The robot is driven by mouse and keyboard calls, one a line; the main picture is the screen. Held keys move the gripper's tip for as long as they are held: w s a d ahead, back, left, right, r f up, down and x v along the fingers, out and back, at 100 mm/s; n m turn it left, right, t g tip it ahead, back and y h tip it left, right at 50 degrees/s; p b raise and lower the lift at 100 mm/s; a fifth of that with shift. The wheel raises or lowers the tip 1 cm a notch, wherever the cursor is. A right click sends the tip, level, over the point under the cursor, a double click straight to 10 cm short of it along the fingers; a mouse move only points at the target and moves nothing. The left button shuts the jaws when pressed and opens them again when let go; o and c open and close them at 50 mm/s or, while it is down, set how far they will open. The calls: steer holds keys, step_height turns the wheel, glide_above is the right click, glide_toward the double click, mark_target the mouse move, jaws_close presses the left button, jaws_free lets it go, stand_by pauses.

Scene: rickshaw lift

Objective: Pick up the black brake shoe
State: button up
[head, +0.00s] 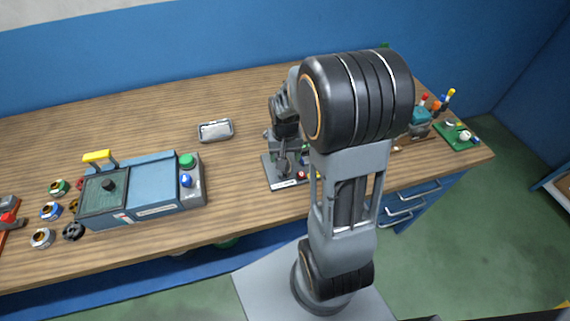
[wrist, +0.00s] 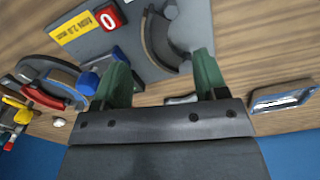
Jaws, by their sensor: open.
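In the wrist view a dark curved piece (wrist: 158,42), which looks like the black brake shoe, lies on a grey plate (wrist: 92,42) with a yellow label and a red "0" tag. My gripper (wrist: 162,66) is open, with its two green fingers spread apart. The curved piece shows between and beyond the fingertips; I cannot tell whether they touch it. In the head view the grey plate (head: 288,185) sits near the bench's front edge, and my arm and gripper hide much of it.
A small metal tray (head: 215,130) lies left of the plate on the wooden bench (head: 130,115). A blue-grey machine box (head: 153,184) stands further left. Coloured-handle tools (head: 422,118) stand at the right. The bench's back left is clear.

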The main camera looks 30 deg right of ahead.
steer(key=shift+d+f, duration=0.1)
steer(key=shift+f, duration=2.05)
steer(key=shift+c, duration=0.4)
steer(key=c, duration=1.1)
steer(key=shift+r, duration=0.1)
steer(key=shift+r, duration=0.5)
step_height(320, 180, up, 2)
steer(key=shift+s+r, duration=0.15)
steer(key=shift+r, duration=0.05)
steer(key=s+a+r, duration=0.1)
steer(key=s+r, duration=0.2)
steer(key=s, duration=0.1)
steer(key=s+a+r, duration=0.1)
steer(key=s+r, duration=0.2)
steer(key=s, duration=0.2)
steer(key=s+a+r, duration=0.1)
steer(key=s+r, duration=0.2)
steer(key=s, duration=0.1)
steer(key=shift+s+a+r, duration=0.2)
steer(key=shift+a+r, duration=0.05)
steer(key=shift+a, duration=0.1)
